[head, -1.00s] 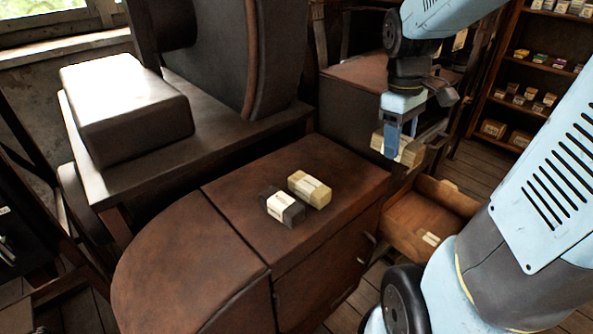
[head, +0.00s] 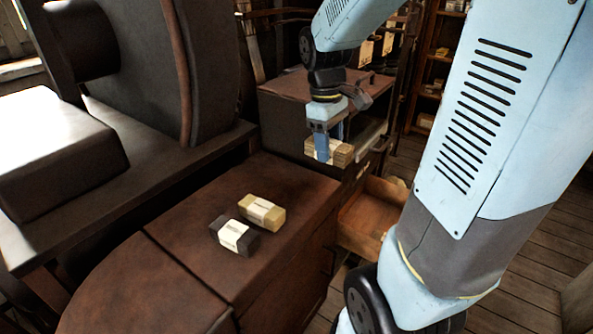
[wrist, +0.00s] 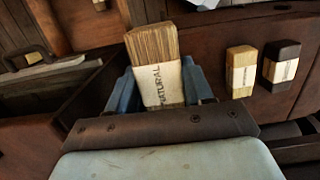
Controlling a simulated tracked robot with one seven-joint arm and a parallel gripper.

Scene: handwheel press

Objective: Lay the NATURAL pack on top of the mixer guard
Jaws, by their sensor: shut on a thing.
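The NATURAL pack (wrist: 155,75) is a tan bundle with a pale paper band that reads NATURAL in the wrist view. My gripper (wrist: 160,88) is shut on it, with a blue finger on each side. In the head view my gripper (head: 328,148) holds the pack (head: 342,153) in the air near the far right corner of a brown cabinet top. No label marks the mixer guard, so I cannot tell which body it is. A dark block with a bright top (head: 60,150) sits on the left ledge, and a large dark round housing (head: 150,70) stands behind it.
A tan pack (head: 262,212) and a dark pack (head: 234,236) lie on the brown cabinet top (head: 180,225). An open wooden drawer (head: 367,218) is below my gripper to the right. Another brown cabinet (head: 290,100) stands behind. The right part of the cabinet top is clear.

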